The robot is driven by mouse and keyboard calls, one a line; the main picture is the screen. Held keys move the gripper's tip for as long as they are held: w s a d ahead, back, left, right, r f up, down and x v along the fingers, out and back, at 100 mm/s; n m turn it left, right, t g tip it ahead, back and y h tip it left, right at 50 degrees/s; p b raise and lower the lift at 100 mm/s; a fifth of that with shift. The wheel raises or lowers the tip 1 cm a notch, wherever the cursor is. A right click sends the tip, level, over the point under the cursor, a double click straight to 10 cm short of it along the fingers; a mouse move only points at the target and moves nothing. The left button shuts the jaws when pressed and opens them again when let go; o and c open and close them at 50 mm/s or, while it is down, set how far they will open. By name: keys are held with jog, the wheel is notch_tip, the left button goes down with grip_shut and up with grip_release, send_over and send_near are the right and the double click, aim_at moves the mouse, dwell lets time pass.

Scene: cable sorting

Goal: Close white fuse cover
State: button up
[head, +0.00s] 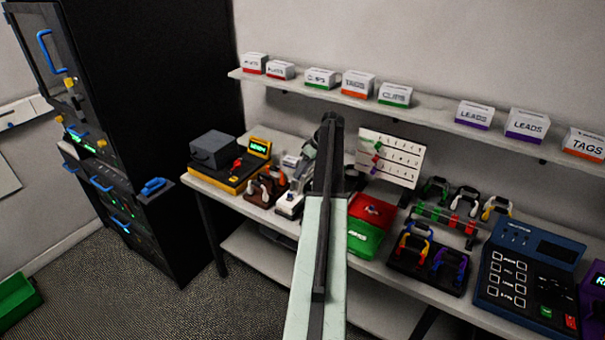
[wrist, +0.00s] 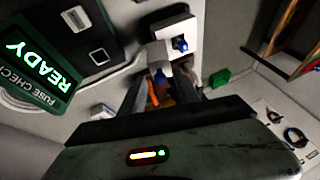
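In the wrist view, a white block with a blue knob (wrist: 178,44) sits beyond my fingertips. A smaller white hinged-looking piece (wrist: 157,54), possibly the fuse cover, is just ahead of and between the tips, with a blue part below it. I cannot tell whether the cover is open or touched. My gripper (wrist: 160,72) has its two dark fingers apart, with orange and brown shapes visible in the gap. In the head view, my arm hides the gripper's tips; a small white unit (head: 289,204) stands on the bench just left of the arm.
A fuse checker reading READY (wrist: 50,62) is at left in the wrist view. In the head view, a red-and-green box (head: 368,238) stands right of my arm. A yellow-edged device (head: 243,175) is at left, and a shelf with labelled boxes (head: 395,95) runs above.

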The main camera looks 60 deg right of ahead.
grip_shut()
dwell(1.2)
